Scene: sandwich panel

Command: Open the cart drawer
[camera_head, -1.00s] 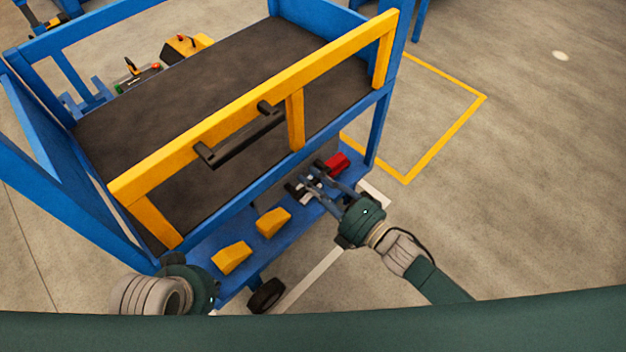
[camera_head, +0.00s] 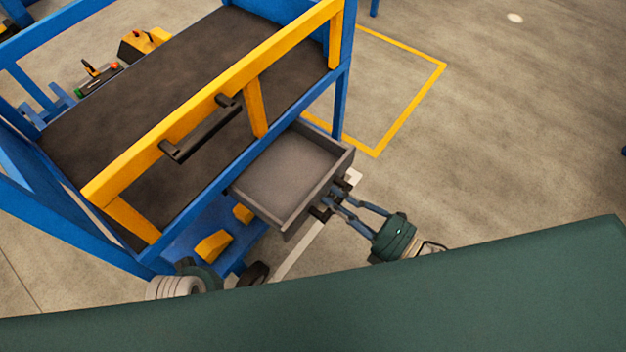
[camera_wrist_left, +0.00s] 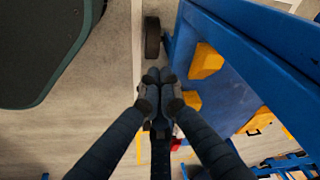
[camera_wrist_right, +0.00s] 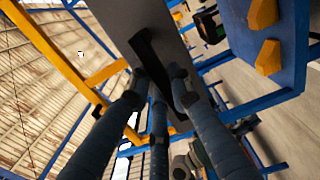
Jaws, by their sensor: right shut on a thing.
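The cart drawer (camera_head: 290,172) is a grey, empty tray that stands out from under the cart's top, on its right part. My right gripper (camera_head: 328,204) is shut on the drawer handle at the drawer's front. In the right wrist view the dark handle (camera_wrist_right: 148,52) runs along the grey drawer front, and the fingers (camera_wrist_right: 158,85) close around it. My left gripper (camera_wrist_left: 160,88) hangs near the cart's lower left side, apart from the drawer. Its fingertips are close together in the left wrist view, but how far they are closed is unclear.
The blue cart (camera_head: 346,105) has a yellow rail (camera_head: 290,47) with a black push handle (camera_head: 200,135) above the drawer. Yellow blocks (camera_head: 213,246) lie on the lower shelf. A black wheel (camera_wrist_left: 152,36) is beside my left gripper. The floor to the right is clear.

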